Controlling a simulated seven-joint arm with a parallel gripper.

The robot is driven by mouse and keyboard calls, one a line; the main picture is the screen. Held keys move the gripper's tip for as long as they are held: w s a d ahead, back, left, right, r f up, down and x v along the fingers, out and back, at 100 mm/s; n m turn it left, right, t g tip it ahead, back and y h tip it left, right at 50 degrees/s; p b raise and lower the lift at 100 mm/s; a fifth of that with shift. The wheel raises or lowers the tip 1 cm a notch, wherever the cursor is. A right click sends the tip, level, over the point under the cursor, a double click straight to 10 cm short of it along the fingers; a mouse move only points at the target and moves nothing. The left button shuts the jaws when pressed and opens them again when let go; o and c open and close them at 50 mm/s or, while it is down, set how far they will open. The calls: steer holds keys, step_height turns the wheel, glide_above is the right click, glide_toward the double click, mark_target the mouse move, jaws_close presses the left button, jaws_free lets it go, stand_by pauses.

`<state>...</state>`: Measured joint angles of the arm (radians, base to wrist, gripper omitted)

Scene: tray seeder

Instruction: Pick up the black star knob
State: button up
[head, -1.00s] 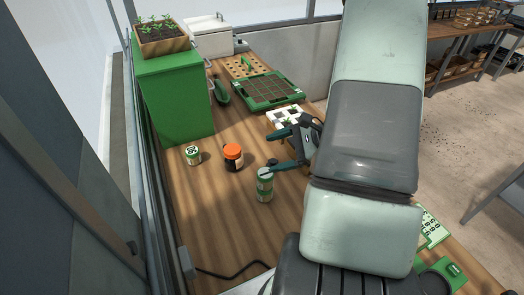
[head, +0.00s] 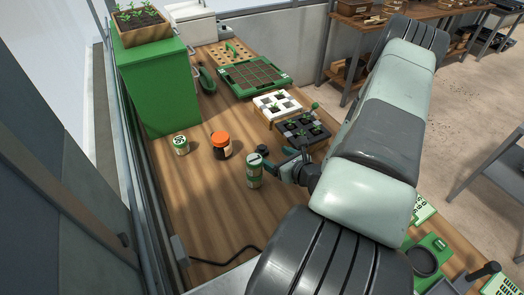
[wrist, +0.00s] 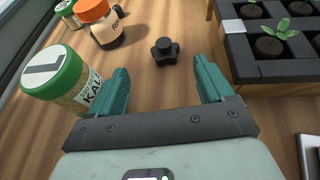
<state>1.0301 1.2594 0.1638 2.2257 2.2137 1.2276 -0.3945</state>
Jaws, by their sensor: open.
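The black star knob (wrist: 165,51) lies on the wooden bench in the wrist view, just beyond the space between my fingertips and roughly centred on it. In the head view the knob (head: 263,149) is a small dark shape by my fingers, partly hard to make out. My gripper (wrist: 162,70) is open and empty, its two teal fingers apart on either side of the line to the knob. It also shows in the head view (head: 274,160), low over the bench. No contact with the knob is visible.
A green-lidded jar (wrist: 62,80) stands close to the left finger. An orange-lidded jar (wrist: 100,22) and another green-lidded jar (head: 181,144) stand further left. A dark seedling tray (wrist: 268,45) is to the right. Bare bench lies around the knob.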

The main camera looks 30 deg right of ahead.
mark_target(264, 150)
steer(key=x, duration=0.3)
steer(key=shift+d+f+x, duration=0.15)
steer(key=shift+x, duration=1.15)
steer(key=shift+d+f+x, duration=0.15)
steer(key=shift+x, duration=1.2)
steer(key=shift+s, duration=0.15)
steer(key=c, duration=1.1)
